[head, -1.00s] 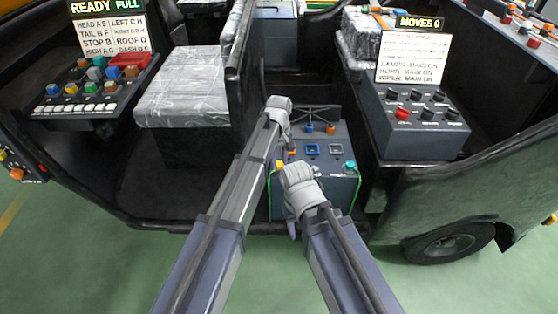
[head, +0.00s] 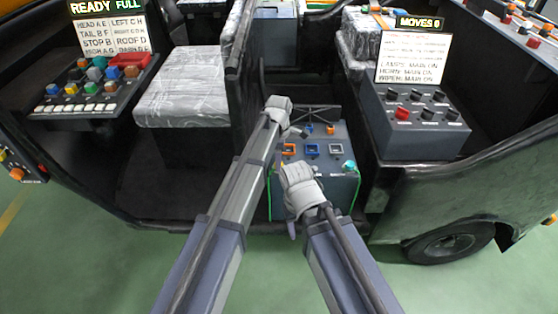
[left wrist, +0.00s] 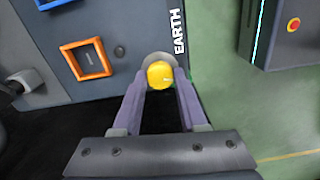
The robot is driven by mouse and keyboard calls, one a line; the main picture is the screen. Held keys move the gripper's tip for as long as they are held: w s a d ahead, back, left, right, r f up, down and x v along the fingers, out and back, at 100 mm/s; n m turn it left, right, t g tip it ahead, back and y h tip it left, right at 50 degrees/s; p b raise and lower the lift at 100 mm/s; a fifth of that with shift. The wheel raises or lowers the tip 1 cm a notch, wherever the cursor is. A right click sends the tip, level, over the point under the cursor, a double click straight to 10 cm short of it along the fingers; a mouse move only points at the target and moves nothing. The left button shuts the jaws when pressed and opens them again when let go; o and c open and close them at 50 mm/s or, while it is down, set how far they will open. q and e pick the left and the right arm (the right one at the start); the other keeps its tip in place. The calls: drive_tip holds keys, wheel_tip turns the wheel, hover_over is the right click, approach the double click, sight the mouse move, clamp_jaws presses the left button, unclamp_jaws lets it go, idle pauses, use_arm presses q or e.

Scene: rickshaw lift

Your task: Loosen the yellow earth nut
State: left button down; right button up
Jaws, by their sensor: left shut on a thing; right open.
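The yellow earth nut (left wrist: 160,75) sits on the grey box's face beside the white EARTH label (left wrist: 180,32). My left gripper (left wrist: 163,84) is shut on it, one finger on each side, in the left wrist view. A round metal disc (left wrist: 157,60) shows behind the nut. In the head view the left hand (head: 278,108) is over the upper left of the grey box (head: 335,180), and the nut is mostly covered. My right gripper (head: 300,190) is open in front of the box; its fingertips are hard to make out.
A teal knob (head: 349,166) and a green wire (head: 357,192) are at the box's right. Control panels (head: 420,120) stand on both sides, with a wrapped seat (head: 182,90) at left.

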use_arm(q)
drive_tip(key=n, duration=0.5)
drive_tip(key=shift+n, duration=0.3)
idle(0.5)
drive_tip(key=shift+c, duration=2.2)
unclamp_jaws()
wheel_tip(320, 180, up, 8)
drive_tip(key=p, duration=0.8)
drive_tip(key=shift+f, duration=0.1)
